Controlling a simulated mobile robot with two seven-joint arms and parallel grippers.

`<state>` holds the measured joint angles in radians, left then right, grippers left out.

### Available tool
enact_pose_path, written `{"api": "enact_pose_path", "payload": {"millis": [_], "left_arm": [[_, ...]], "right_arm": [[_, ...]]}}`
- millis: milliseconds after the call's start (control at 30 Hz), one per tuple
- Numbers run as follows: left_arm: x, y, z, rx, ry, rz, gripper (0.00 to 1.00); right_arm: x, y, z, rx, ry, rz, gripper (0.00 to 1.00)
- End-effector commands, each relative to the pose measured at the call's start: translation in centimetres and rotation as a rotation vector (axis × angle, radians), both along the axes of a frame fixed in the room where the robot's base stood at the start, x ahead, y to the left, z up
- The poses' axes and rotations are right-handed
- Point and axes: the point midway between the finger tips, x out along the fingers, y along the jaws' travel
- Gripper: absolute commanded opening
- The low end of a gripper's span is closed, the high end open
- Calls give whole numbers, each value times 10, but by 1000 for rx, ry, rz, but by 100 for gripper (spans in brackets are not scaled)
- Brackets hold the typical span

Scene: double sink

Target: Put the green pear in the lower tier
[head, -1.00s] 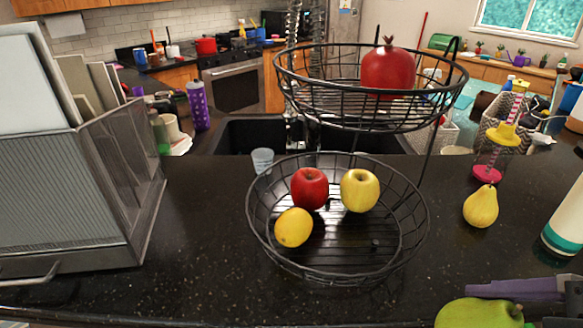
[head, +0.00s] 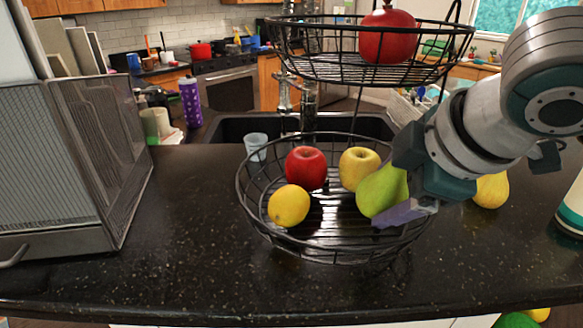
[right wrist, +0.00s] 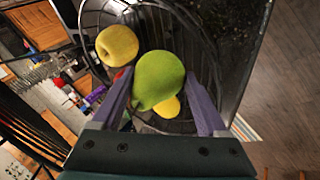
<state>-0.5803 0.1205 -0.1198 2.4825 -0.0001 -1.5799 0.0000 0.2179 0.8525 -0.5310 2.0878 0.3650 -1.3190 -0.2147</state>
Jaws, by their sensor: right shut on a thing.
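The green pear (head: 381,190) is in the jaws of my right gripper (head: 398,205), over the right part of the lower tier (head: 330,262) of the black wire basket. In the right wrist view the pear (right wrist: 158,80) sits between the two purple fingers of my gripper (right wrist: 165,95). Whether the pear touches the basket floor is hard to tell. A red apple (head: 306,167), a yellow apple (head: 358,166) and a lemon (head: 289,205) lie in the lower tier. My left gripper is not in view.
The upper tier (head: 300,72) holds a pomegranate (head: 387,36) and overhangs the lower tier's back. A yellow pear (head: 491,190) stands right of the basket, near my arm. A metal rack (head: 75,160) stands at left.

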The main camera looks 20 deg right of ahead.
Motion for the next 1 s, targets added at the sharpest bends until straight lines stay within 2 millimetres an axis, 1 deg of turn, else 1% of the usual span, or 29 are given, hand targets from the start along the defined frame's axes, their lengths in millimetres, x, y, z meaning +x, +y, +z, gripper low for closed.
{"api": "enact_pose_path", "payload": {"millis": [33,167,267,300,367,467,600,633,733,1000], "left_arm": [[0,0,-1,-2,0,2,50],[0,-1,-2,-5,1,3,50],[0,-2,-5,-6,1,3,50],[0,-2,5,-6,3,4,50],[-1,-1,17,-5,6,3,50],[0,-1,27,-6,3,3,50],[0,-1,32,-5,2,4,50],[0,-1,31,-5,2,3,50],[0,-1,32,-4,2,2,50],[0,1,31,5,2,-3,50]], "right_arm": [[2,-1,-6,0,-1,-1,4],[5,-1,-15,1,-3,0,4],[8,-1,-31,-1,1,-2,4],[13,-2,-24,4,24,-5,4],[15,-2,-18,17,100,-4,4],[16,-2,-20,33,208,-3,4],[17,-2,-25,44,303,-1,4],[15,-2,-33,44,302,0,4],[15,-2,-42,41,299,0,4],[15,-3,-44,40,294,1,4]]}}
